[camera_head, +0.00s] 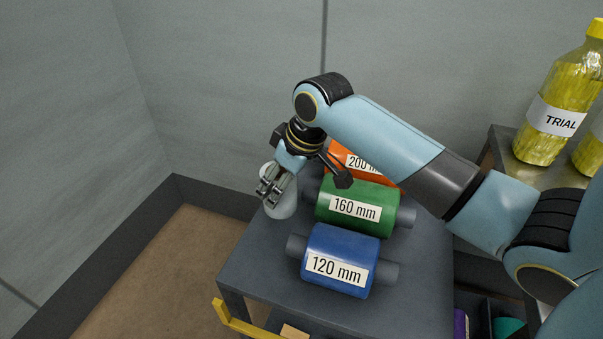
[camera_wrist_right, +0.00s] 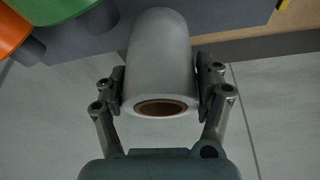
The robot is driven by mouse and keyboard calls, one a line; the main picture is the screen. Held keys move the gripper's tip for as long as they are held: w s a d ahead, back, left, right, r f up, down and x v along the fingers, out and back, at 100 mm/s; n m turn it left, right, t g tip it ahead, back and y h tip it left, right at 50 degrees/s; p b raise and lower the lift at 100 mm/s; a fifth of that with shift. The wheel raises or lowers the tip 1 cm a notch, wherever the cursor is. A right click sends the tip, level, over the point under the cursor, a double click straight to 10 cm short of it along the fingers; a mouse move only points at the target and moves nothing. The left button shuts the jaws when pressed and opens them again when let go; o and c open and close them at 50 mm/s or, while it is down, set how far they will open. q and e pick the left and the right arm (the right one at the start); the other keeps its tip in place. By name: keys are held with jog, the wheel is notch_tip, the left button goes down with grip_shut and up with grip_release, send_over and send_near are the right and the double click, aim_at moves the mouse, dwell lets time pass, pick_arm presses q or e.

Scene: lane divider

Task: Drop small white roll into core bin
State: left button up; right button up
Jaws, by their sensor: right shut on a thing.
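The small white roll (camera_head: 284,207) is at the left edge of the grey cart top, partly hidden by my right gripper (camera_head: 270,188). In the right wrist view the roll (camera_wrist_right: 158,55) shows its brown cardboard core at the near end. The fingers of my right gripper (camera_wrist_right: 162,90) press on both sides of it. I cannot tell whether the roll touches the cart. My left gripper is not in view. I cannot make out a core bin for certain.
Blue 120 mm (camera_head: 341,258), green 160 mm (camera_head: 357,205) and orange 200 mm (camera_head: 345,157) rolls lie on the cart top (camera_head: 262,272) right of my gripper. A yellow bottle labelled TRIAL (camera_head: 560,100) stands at the back right. A yellow bar (camera_head: 240,322) juts out front left.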

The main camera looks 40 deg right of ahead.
jog(key=shift+f+b, duration=0.5)
jog(key=shift+f, duration=2.1)
jog(key=shift+f, duration=0.1)
jog(key=o, duration=1.4)
jog(key=shift+o, duration=0.2)
